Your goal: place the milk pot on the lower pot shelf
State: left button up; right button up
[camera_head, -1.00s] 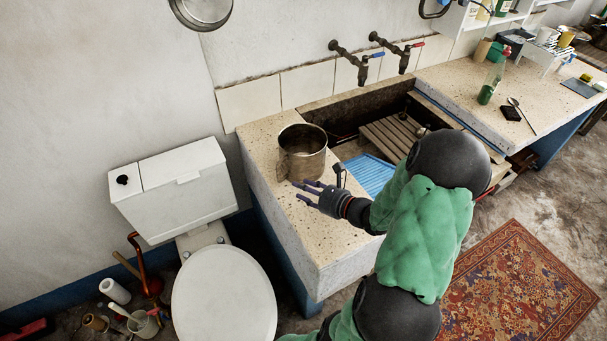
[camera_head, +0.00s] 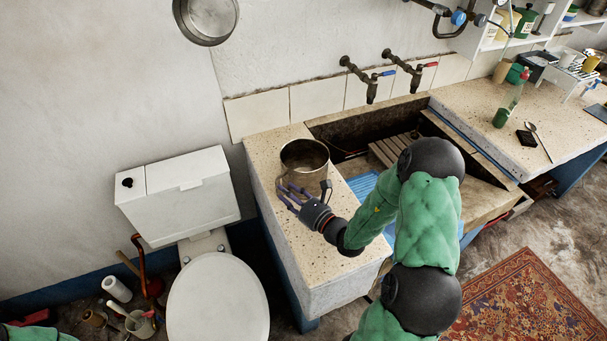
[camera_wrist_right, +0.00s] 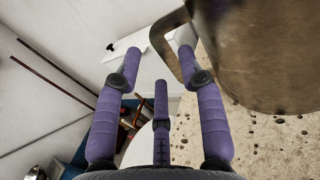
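The milk pot (camera_head: 304,158), a dull metal pot, stands upright on the stone ledge (camera_head: 290,225) left of the trough. My right gripper (camera_head: 286,194) is at its near left side, fingers open. In the right wrist view the pot (camera_wrist_right: 265,50) fills the upper right. Its strap handle (camera_wrist_right: 158,38) lies between the spread purple fingers of the gripper (camera_wrist_right: 158,58), close to the right finger; contact cannot be told. My left gripper is out of view. White shelves (camera_head: 530,40) show at the upper right; I cannot tell whether the lower pot shelf is among them.
The stone trough (camera_head: 350,130) holds a wooden rack (camera_head: 392,148) and a blue ribbed tray (camera_head: 362,187). Two taps (camera_head: 360,75) jut above it. A toilet (camera_head: 215,300) stands left of the ledge. A bottle (camera_head: 508,105) and spoon stand and lie on the right counter.

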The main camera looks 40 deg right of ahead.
jog(key=w, duration=0.1)
jog(key=w+b, duration=0.1)
jog(key=w, duration=0.1)
jog(key=w+a+b, duration=0.1)
jog(key=w, duration=0.1)
jog(key=shift+w+r, duration=0.15)
jog(key=shift+r, duration=0.2)
jog(key=shift+d, duration=0.1)
grip_shut()
jog(key=shift+r, duration=0.1)
